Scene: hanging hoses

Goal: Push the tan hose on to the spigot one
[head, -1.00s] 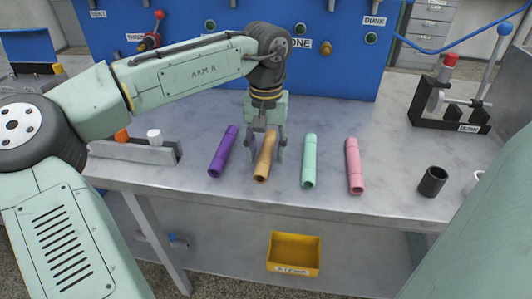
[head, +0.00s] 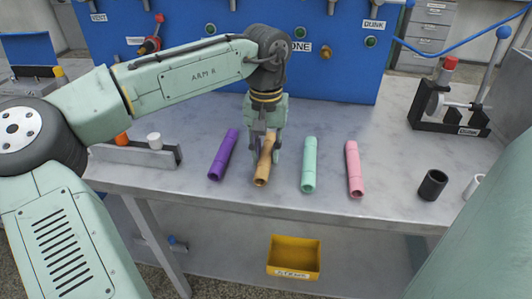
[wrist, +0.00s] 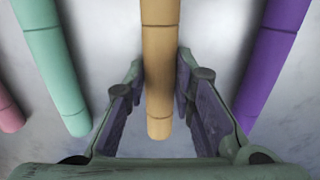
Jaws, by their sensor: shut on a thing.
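The tan hose (head: 263,166) lies on the grey bench among other hoses, its near end pointing to the front edge. In the wrist view the tan hose (wrist: 160,60) runs between the finger pads. My gripper (head: 264,150) reaches down over it and is shut on it. In the wrist view my gripper (wrist: 160,100) has one finger on each side of the hose. On the blue panel behind, a label reads ONE (head: 301,47), and a brass spigot (head: 326,54) sticks out just right of it. My arm stands close to the label's left.
A purple hose (head: 223,155) lies left of the tan one; a mint hose (head: 309,165) and a pink hose (head: 354,170) lie right. A black cup (head: 433,185) and a lever clamp (head: 450,105) stand at right. A yellow bin (head: 293,257) sits below the bench.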

